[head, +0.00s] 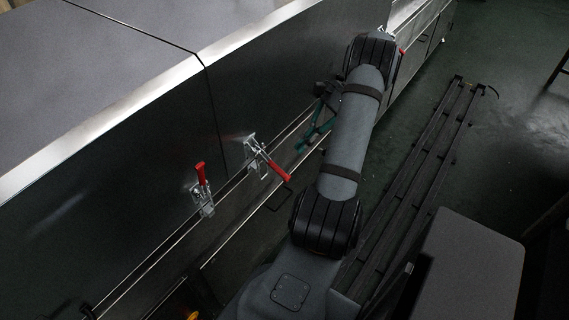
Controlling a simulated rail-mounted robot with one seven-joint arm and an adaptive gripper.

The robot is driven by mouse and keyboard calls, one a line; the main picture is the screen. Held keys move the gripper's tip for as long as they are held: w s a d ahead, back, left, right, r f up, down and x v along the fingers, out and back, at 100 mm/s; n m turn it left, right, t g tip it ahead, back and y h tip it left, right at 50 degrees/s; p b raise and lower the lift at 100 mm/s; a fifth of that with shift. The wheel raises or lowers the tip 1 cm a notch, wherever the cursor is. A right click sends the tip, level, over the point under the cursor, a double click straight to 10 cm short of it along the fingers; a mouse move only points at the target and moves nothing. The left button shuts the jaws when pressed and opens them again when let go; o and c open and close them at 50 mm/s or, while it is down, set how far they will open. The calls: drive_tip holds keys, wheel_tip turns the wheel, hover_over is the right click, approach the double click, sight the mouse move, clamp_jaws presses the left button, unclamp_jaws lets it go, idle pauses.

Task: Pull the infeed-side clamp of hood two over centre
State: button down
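Toggle clamps with red handles sit along the lower edge of the dark hood panels. The left clamp (204,192) is left of the panel seam, with its red handle pointing up. The middle clamp (262,160) is just right of the seam, with its red handle slanting out and down to the right. A small red tip (402,51) shows beyond my arm; the rest there is hidden. Which clamp is the infeed-side one of hood two I cannot tell. My gripper (312,134), with teal fingers, is partly behind my forearm, right of the middle clamp and apart from it; its opening is unclear.
The dryer's long side (110,190) runs from lower left to upper right, with a bright rim (100,125) above and a ledge below. A dark handle loop (280,200) stands out below the middle clamp. A dark floor rail (425,150) and a grey box (470,270) lie right.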

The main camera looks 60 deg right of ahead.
sight(280, 171)
drive_tip(key=b+x, duration=0.1)
drive_tip(key=x, duration=0.9)
drive_tip(key=shift+s+a+r+p, duration=0.15)
drive_tip(key=shift+s+r+p, duration=0.1)
drive_tip(key=shift+r, duration=0.35)
drive_tip(key=shift+s+a+r+p, duration=0.1)
drive_tip(key=shift+s+r+p, duration=0.15)
drive_tip(key=shift+r, duration=0.35)
drive_tip(key=shift+s+a+r+p, duration=0.15)
drive_tip(key=shift+s+r+p, duration=0.1)
drive_tip(key=shift+r, duration=0.3)
drive_tip(key=shift+r, duration=0.1)
